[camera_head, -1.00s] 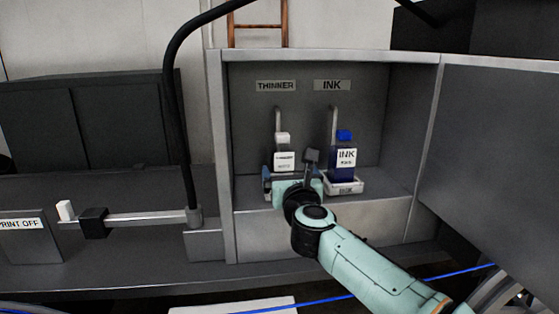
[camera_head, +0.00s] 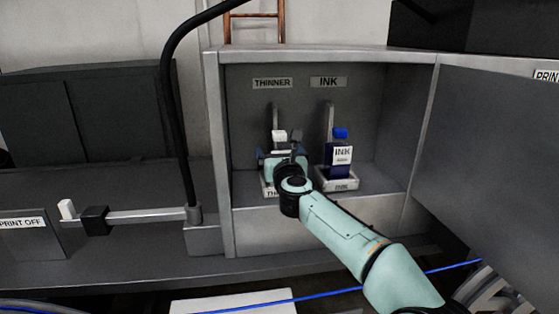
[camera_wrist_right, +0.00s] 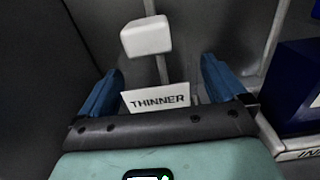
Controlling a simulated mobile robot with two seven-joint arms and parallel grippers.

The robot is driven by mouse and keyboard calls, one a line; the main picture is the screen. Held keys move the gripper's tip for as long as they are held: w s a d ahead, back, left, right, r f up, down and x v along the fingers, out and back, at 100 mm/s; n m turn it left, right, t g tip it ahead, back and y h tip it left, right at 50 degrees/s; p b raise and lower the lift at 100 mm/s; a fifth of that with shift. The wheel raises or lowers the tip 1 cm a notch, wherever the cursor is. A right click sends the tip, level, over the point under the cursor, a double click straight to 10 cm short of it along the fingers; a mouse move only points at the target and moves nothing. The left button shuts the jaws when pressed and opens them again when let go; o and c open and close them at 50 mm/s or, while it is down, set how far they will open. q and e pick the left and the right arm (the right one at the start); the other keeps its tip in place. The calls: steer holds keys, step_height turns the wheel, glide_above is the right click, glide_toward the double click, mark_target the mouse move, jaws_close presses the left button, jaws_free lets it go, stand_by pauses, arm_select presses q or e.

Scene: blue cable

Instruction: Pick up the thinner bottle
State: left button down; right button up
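The thinner bottle stands in the open cabinet under the THINNER sign; its white cap (camera_head: 279,136) shows above my right gripper (camera_head: 283,157), which hides most of its body. In the right wrist view, the white cap (camera_wrist_right: 146,37) and the THINNER label (camera_wrist_right: 160,99) show between the two blue fingers of my right gripper (camera_wrist_right: 161,68). The fingers are apart, one on each side of the bottle. I cannot tell whether they touch it. My left gripper is not in view.
The blue ink bottle (camera_head: 339,155) stands in a white tray (camera_head: 338,184) just right of my gripper. The cabinet side wall (camera_head: 218,160) is on the left, its open door (camera_head: 495,150) on the right. A black hose (camera_head: 170,100) rises left of the cabinet.

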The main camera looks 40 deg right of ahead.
steer(key=c, duration=0.5)
steer(key=shift+w, duration=0.15)
steer(key=c, duration=0.5)
